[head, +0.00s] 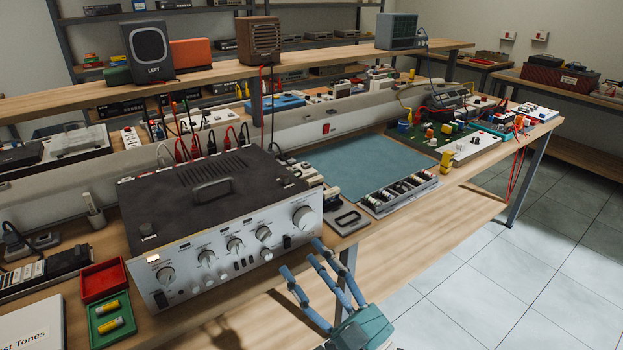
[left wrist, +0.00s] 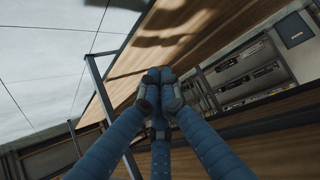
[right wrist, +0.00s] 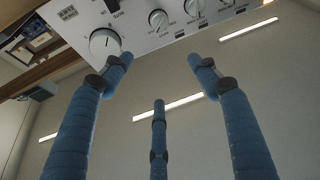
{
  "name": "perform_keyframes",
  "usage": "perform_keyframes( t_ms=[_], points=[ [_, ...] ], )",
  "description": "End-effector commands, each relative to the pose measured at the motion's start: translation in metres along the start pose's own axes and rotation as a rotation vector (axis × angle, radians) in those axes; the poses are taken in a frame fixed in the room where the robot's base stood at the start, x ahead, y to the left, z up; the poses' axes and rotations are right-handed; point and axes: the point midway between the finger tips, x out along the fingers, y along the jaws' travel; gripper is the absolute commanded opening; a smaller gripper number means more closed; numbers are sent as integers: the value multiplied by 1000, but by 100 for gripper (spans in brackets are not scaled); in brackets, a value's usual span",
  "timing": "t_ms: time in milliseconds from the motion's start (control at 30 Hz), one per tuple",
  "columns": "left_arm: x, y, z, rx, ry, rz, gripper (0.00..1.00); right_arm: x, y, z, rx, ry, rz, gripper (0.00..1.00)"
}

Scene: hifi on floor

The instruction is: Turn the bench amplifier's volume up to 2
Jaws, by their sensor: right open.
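The bench amplifier (head: 220,215) is a wide silver-fronted unit with a dark top, standing on the wooden bench. The large round knob (head: 305,217) at the right end of its front is the biggest; it also shows in the right wrist view (right wrist: 104,43) with a short dark pointer mark. Its scale is too small to read. My right gripper (head: 303,262) is open and empty, in front of and below the knob, apart from it. My left gripper (left wrist: 158,80) has its fingertips together, holding nothing visible; it is outside the head view.
Several smaller knobs (head: 234,245) line the amplifier's front. A red tray (head: 101,280) and a green tray (head: 97,330) with yellow cells stand to its left. A dark case (head: 347,218) and a blue-green mat (head: 370,165) lie right. Tiled floor (head: 470,300) is open at lower right.

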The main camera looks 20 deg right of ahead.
Motion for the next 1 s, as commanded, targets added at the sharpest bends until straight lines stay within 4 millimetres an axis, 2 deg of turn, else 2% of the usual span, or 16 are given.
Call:
perform_keyframes(
  t_ms=[33,100,167,200,300,400,500,633,1000],
  points=[
    [-36,-2,26,-3,-129,-3,0,9,14,-18,-11,-62,0,60],
    [-72,-4,78,-7,-293,-7,0,9,27,-14,-22,-141,3,60],
    [-108,-4,119,-11,-424,-9,0,6,38,-10,-31,-205,5,60],
    [-131,-4,142,-13,-502,-11,0,4,45,-7,-37,-244,7,60],
    [-185,-4,188,-18,-662,-13,0,-2,60,-1,-49,-320,12,60],
    [-222,-4,216,-22,-764,-14,0,-8,69,4,-55,-368,17,60],
    [-239,-4,229,-24,-812,-15,0,-11,73,9,-58,-390,19,60],
    [-243,-4,233,-24,-824,-15,0,-3,75,15,-59,-394,21,60],
    [-249,-4,223,-24,-821,-14,0,60,76,39,-60,-390,20,60]
  ],
)
